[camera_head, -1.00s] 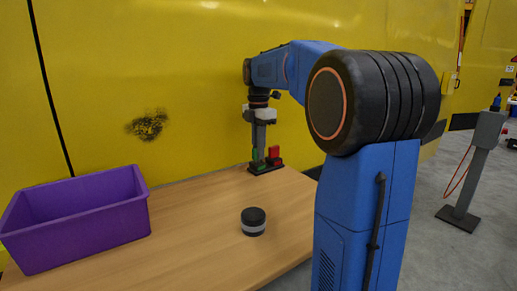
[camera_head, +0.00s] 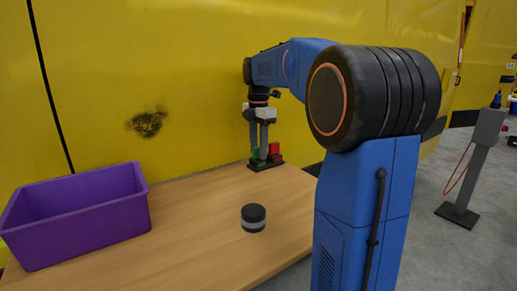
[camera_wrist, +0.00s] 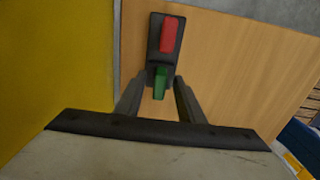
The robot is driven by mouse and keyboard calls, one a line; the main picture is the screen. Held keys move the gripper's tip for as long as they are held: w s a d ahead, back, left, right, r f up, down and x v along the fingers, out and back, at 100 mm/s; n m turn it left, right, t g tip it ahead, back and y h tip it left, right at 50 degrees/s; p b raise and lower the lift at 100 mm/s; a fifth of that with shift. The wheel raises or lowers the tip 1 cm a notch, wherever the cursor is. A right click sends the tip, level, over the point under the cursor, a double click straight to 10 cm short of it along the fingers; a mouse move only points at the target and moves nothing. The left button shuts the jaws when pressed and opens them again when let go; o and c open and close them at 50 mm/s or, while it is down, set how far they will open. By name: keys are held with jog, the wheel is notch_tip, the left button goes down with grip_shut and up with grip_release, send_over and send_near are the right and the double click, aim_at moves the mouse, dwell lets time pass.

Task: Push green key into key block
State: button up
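The green key (camera_head: 255,153) stands in the black key block (camera_head: 266,165) at the back of the table, beside a red key (camera_head: 274,149). My gripper (camera_head: 260,155) points down over the block, its two fingers apart and empty. In the wrist view the green key (camera_wrist: 160,82) lies between the open fingertips (camera_wrist: 160,80), with a gap showing at each side. The red key (camera_wrist: 170,34) is beyond it on the block (camera_wrist: 154,44). The fingers partly hide the green key in the head view, and I cannot tell how deep it sits.
A purple bin (camera_head: 80,230) stands at the table's left. A black and grey round object (camera_head: 253,218) sits mid-table (camera_head: 190,235). The yellow wall (camera_head: 190,70) rises close behind the block. A grey post (camera_head: 470,165) stands on the floor at right.

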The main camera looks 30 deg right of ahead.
jog(key=shift+r, duration=0.1)
notch_tip(320, 180, up, 17)
dwell(0.6)
jog(key=shift+r, duration=0.1)
